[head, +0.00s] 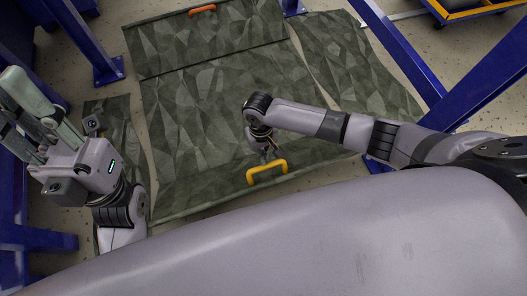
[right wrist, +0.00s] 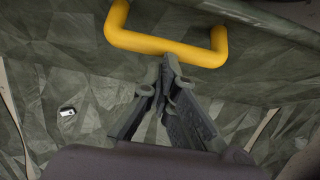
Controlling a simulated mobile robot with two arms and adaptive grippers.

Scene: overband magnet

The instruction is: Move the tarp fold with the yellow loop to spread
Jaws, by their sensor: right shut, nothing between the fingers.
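The dark green, faceted tarp (head: 215,115) lies on the floor in the head view. Its near fold (head: 200,195) carries a yellow loop (head: 267,170), a rounded handle standing at the near edge. In the right wrist view the yellow loop (right wrist: 165,45) spans the upper middle, on the green fold (right wrist: 265,75). My right gripper (head: 268,154) is just beyond the loop in the head view. In the right wrist view its fingertips (right wrist: 163,72) are together with nothing between them, close below the loop's bar; contact is unclear. My left gripper (head: 12,98) is raised at the left, empty, fingers apart.
An orange handle (head: 202,9) sits on the tarp's far fold. Side tarp strips lie at right (head: 355,65) and left (head: 120,150). Blue frame posts stand at left (head: 85,40) and right (head: 400,50). A blue and yellow cart (head: 465,10) is at the far right.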

